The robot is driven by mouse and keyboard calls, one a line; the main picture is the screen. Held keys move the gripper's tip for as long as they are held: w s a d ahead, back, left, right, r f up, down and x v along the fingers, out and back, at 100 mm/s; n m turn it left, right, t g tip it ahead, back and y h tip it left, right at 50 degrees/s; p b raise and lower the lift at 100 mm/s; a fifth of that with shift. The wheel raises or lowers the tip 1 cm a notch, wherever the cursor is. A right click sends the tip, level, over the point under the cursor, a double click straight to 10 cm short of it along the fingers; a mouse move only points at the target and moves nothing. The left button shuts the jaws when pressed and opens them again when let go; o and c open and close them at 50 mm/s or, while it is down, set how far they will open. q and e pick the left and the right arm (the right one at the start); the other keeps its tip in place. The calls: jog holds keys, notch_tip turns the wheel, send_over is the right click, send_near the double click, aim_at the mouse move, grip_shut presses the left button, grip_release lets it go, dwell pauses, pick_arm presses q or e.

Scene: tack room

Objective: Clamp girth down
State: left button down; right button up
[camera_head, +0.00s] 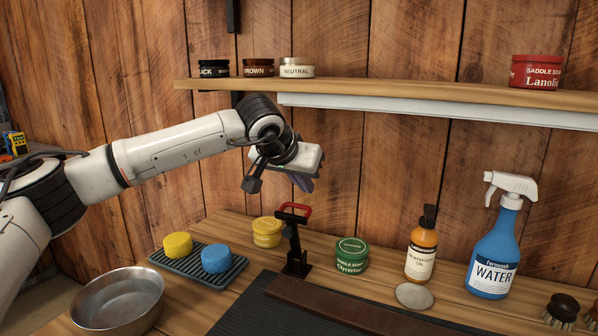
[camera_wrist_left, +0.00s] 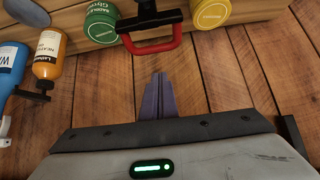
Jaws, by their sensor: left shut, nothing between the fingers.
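The girth (camera_head: 345,307) is a long dark brown strap lying on a black mat near the bench front. A black toggle clamp (camera_head: 294,262) stands at the strap's left end. Its red handle (camera_head: 294,210) is raised above the clamp and also shows in the left wrist view (camera_wrist_left: 155,48). My left gripper (camera_head: 303,185) hovers just above the red handle, apart from it. Its purple fingers (camera_wrist_left: 158,98) are shut together and empty in the wrist view. The clamp's pressing end is too small to make out. My right gripper is not in view.
A yellow tin (camera_head: 267,232) and a green tin (camera_head: 351,254) flank the clamp. An amber bottle (camera_head: 421,255) and blue spray bottle (camera_head: 494,255) stand to the right. A sponge rack (camera_head: 198,268) and metal bowl (camera_head: 118,300) are left. A shelf (camera_head: 400,95) runs above.

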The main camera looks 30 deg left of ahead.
aim_at(298, 205)
pick_arm(q)
jog(key=s, duration=0.1)
jog(key=s+f, duration=0.1)
jog(key=s, duration=0.1)
jog(key=shift+s, duration=0.1)
jog(key=shift+s+f, duration=0.1)
